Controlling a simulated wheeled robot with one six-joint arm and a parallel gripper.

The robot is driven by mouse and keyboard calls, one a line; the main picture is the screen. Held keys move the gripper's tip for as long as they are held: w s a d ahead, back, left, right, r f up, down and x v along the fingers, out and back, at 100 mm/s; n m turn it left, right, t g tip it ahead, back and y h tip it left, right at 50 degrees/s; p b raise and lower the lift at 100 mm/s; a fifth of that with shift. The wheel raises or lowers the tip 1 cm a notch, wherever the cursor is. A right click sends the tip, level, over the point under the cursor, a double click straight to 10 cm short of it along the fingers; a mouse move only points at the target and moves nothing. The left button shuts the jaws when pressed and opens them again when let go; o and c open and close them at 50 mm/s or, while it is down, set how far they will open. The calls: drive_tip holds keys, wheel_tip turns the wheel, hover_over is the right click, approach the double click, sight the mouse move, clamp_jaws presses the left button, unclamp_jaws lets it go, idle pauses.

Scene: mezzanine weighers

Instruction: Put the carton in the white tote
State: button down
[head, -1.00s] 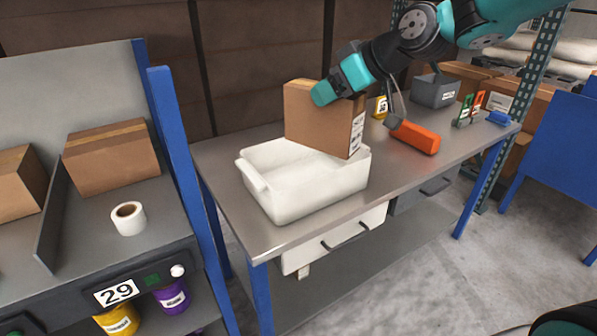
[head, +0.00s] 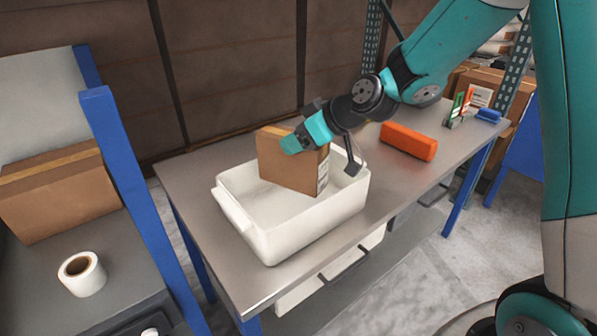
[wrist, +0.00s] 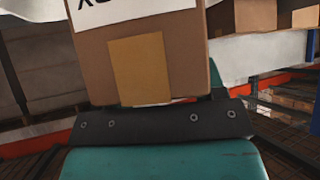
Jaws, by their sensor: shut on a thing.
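The brown carton (head: 288,163) is held upright over the white tote, with its lower part appearing to be inside the tote's opening. A white label shows on its right side. The white tote (head: 300,232) stands on the metal table, open at the top. My gripper (head: 303,140) is shut on the carton near its top. In the wrist view the carton (wrist: 190,62) fills the middle, with part of a white label and a tan patch. Whether the carton touches the tote floor cannot be told.
An orange block (head: 408,141) lies on the metal table (head: 185,180) right of the tote. Green and orange items and a blue item (head: 488,115) are at the far right end. A blue post (head: 135,190), a shelf carton (head: 55,190) and a white roll (head: 82,273) are at left.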

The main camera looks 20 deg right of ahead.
sight(299, 170)
drive_tip(key=shift+f, duration=4.1)
drive_tip(key=shift+c, duration=1)
unclamp_jaws()
